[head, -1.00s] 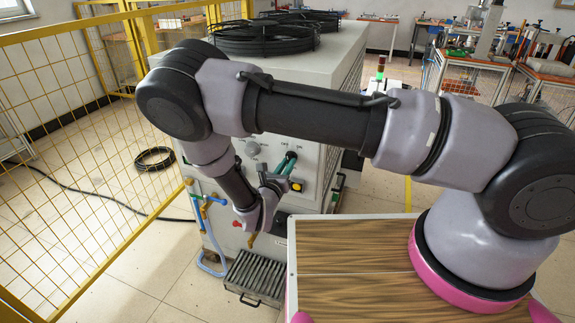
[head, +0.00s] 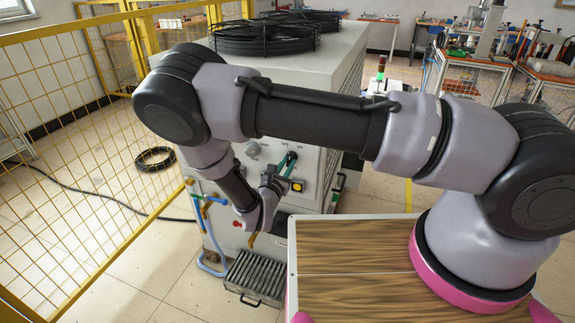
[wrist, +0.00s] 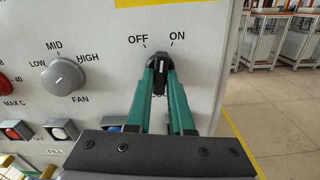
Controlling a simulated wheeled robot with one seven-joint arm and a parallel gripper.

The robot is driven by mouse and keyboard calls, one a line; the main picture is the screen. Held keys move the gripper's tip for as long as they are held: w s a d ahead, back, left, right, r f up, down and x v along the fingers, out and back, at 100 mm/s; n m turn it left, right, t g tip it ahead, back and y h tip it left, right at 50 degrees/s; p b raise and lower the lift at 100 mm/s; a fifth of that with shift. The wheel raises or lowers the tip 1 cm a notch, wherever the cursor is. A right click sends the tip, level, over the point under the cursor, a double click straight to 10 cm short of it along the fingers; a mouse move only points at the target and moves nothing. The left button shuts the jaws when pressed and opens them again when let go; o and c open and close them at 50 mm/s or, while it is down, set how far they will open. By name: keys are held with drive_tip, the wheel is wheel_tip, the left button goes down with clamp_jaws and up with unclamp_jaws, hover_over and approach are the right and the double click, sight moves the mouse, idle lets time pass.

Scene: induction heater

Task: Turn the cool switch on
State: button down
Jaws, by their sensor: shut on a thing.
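The cool switch is a black rotary knob (wrist: 160,60) on the white panel, below the labels OFF and ON. My gripper (wrist: 159,72), with two green fingers, is shut on this knob from its two sides. The fingers hide most of the knob, and I cannot tell for sure which label it points to. In the head view my gripper (head: 291,158) is at the front panel of the white machine (head: 325,100), and the knob is hidden there.
The FAN knob (wrist: 63,77) is left of the switch. Red (wrist: 15,130) and white (wrist: 59,129) push buttons sit low on the panel. A yellow mesh fence (head: 90,130) stands left of the machine. A hose (head: 212,262) and a grey ribbed tray (head: 258,277) are below.

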drive_tip(key=c, duration=0.8)
unclamp_jaws()
drive_tip(key=shift+s, duration=0.1)
drive_tip(key=v, duration=1)
drive_tip(key=shift+s, duration=0.3)
drive_tip(key=shift+a, duration=0.15)
